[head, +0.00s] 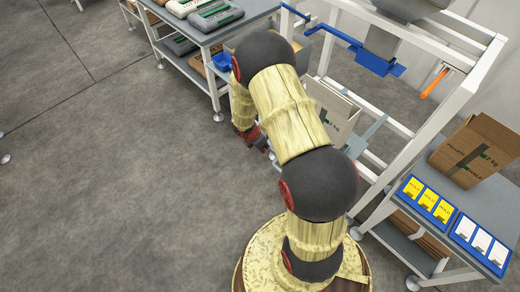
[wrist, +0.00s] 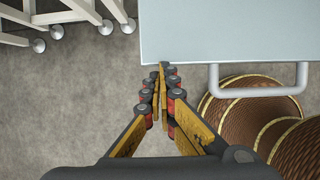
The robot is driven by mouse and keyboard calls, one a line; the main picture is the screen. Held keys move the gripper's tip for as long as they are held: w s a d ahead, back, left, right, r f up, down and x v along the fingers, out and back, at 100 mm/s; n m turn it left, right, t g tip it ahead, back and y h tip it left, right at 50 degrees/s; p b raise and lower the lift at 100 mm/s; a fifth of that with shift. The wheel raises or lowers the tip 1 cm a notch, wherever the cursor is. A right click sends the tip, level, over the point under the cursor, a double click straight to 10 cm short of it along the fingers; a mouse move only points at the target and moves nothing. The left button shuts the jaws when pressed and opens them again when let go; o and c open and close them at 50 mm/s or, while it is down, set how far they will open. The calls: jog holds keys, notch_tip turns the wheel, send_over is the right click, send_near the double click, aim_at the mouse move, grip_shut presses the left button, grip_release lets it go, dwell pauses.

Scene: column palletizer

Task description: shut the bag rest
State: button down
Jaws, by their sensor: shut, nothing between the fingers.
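A flat pale blue-grey panel with a grey bar handle, which looks like the bag rest (wrist: 225,30), fills the upper right of the wrist view. Its handle (wrist: 258,91) sticks out from its near edge. My gripper (wrist: 161,68) is shut and empty, with its fingertips together close by the panel's near left corner and left of the handle. I cannot tell whether they touch. In the head view my gripper (head: 266,147) hangs low left of the white frame, partly hidden by my arm. A pale panel (head: 373,131) shows beside the open carton there.
The white frame (head: 432,128) carries a blue bracket (head: 380,65). An open carton (head: 333,108) stands low inside it. At right, a table holds another carton (head: 475,150) and blue card trays (head: 428,198). A table with bags (head: 215,15) stands at the back. The left floor is clear.

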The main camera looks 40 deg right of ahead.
jog(key=d+p, duration=0.3)
jog(key=d, duration=0.4)
jog(key=w+d+p, duration=0.1)
jog(key=d+p, duration=0.2)
jog(key=d, duration=0.5)
jog(key=d+p, duration=0.3)
jog(key=d, duration=0.5)
jog(key=shift+w+d+r, duration=0.1)
jog(key=shift+w+d, duration=0.15)
jog(key=shift+w, duration=0.15)
jog(key=shift+w+d+p, duration=0.1)
jog(key=shift+d+p, duration=0.35)
jog(key=shift+d, duration=0.45)
